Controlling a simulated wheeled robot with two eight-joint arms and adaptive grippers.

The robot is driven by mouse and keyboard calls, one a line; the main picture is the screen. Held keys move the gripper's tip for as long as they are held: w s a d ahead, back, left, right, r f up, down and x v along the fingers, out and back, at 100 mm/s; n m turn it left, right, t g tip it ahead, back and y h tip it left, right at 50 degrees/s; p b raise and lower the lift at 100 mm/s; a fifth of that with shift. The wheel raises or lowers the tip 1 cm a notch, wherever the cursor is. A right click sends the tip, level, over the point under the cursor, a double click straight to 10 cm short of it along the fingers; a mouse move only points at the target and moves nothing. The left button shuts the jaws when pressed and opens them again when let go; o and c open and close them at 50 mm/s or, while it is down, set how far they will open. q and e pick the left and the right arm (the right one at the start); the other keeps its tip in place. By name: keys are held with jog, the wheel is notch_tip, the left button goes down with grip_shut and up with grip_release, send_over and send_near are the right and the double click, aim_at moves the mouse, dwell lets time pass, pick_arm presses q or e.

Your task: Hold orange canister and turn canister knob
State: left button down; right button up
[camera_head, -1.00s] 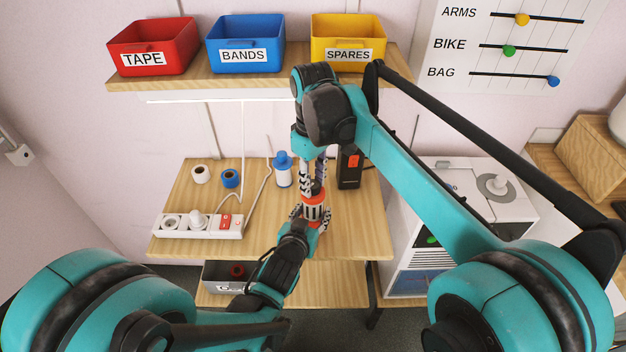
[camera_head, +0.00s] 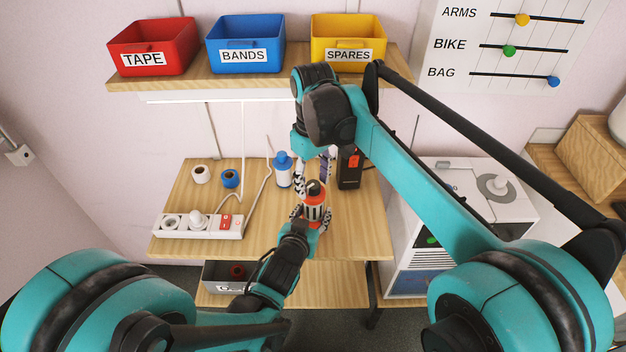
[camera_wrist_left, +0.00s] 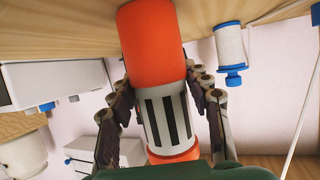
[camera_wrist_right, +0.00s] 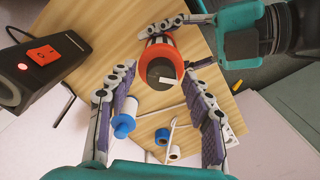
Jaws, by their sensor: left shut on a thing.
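The orange canister (camera_head: 317,211) has a white band with black stripes and stands upright near the table's front edge. The left wrist view also shows its orange body (camera_wrist_left: 153,45). My left gripper (camera_head: 311,214) is shut around its side. I cannot tell if the canister's base touches the table. The dark knob (camera_head: 314,187) is on top, inside an orange rim (camera_wrist_right: 172,58); a small pale mark shows there. My right gripper (camera_head: 314,176) is above the canister with its fingers spread, apart from the knob. It is open and empty in the right wrist view (camera_wrist_right: 160,76).
A blue-capped white bottle (camera_head: 283,170) and a black device with a red switch (camera_head: 349,168) stand behind the canister. A power strip (camera_head: 198,225) and two tape rolls (camera_head: 230,178) lie left. A shelf (camera_head: 200,78) with bins hangs above.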

aim_at(313, 184)
notch_tip(313, 184, up, 12)
dwell(0.6)
pick_arm(q)
jog(key=c, duration=0.6)
grip_release()
